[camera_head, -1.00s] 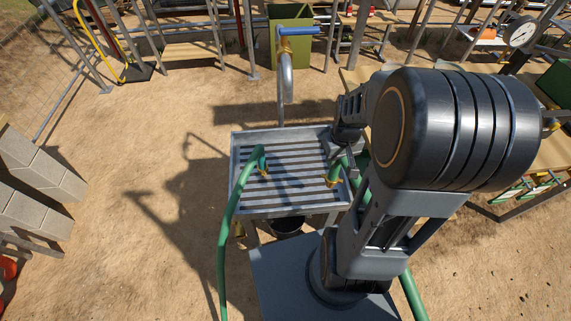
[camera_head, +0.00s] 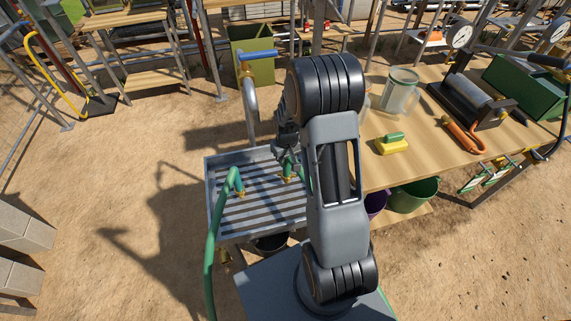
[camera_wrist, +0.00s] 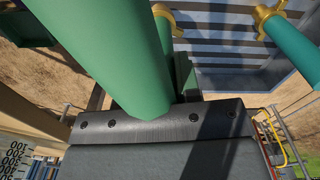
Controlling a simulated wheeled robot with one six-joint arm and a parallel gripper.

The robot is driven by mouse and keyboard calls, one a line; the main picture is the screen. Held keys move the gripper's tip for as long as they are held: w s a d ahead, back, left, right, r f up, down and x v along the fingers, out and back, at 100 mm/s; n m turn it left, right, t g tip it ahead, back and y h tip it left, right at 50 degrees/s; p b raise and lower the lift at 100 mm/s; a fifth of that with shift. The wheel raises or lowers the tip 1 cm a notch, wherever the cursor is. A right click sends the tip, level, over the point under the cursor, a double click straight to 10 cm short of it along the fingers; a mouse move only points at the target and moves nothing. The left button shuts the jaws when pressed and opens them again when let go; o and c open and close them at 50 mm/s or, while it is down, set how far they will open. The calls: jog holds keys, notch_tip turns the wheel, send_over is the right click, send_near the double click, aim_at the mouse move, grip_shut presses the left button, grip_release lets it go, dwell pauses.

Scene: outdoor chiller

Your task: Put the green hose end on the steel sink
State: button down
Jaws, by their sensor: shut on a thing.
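The slatted steel sink (camera_head: 216,218) stands in front of my base in the head view, its right part hidden behind my arm. My gripper (camera_head: 288,158) is over the right half of the sink, shut on a green hose (camera_head: 286,168) with a brass end (camera_head: 287,180) pointing down. I cannot tell whether that end touches the slats. In the wrist view the held green hose (camera_wrist: 110,45) crosses my gripper, with slats beyond. A second green hose (camera_head: 215,225) arches over the sink's left rim, its brass end (camera_head: 240,192) at the slats.
A curved tap (camera_head: 250,95) with a blue handle rises behind the sink. Sandy ground lies left.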

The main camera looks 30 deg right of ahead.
jog(key=shift+w+f, duration=0.2)
jog(key=shift+f, duration=1.65)
jog(key=c, duration=0.8)
grip_release()
jog(key=shift+w+r, duration=0.1)
notch_tip(320, 180, up, 12)
jog(key=shift+f, duration=0.1)
